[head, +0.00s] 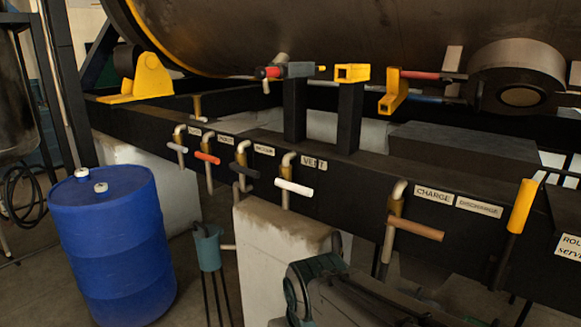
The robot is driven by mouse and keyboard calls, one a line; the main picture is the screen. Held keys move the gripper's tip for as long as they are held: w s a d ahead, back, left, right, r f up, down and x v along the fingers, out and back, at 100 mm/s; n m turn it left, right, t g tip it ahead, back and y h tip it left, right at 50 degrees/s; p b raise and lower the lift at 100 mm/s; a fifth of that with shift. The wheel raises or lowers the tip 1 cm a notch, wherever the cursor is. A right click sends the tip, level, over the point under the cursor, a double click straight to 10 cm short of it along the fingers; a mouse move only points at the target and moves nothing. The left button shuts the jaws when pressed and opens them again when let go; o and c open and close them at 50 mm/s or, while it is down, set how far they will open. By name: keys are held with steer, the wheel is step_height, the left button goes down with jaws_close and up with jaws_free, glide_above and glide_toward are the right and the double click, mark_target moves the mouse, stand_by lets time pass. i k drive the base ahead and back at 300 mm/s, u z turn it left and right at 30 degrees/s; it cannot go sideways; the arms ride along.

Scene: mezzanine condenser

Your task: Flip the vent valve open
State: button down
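The VENT label (314,163) is on the dark beam under the big tank. Just left of it, a bent pipe with a brass body carries a white handle (294,187), which lies roughly crosswise to the downward pipe. This looks like the vent valve. Nothing touches its handle. A dark grey part with a teal ring at the bottom centre, below and in front of the valve, looks like my arm. I make out no gripper fingertips.
Left of the vent valve are similar valves with grey (177,148), red (207,158) and black (244,172) handles. To the right are a brown handle (416,229) by the CHARGE label and an upright yellow handle (521,205). A blue drum (112,245) stands at left.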

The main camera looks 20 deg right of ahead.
mark_target(280, 180)
steer(key=z, duration=0.55)
steer(key=i, duration=0.7)
steer(key=z, duration=0.6)
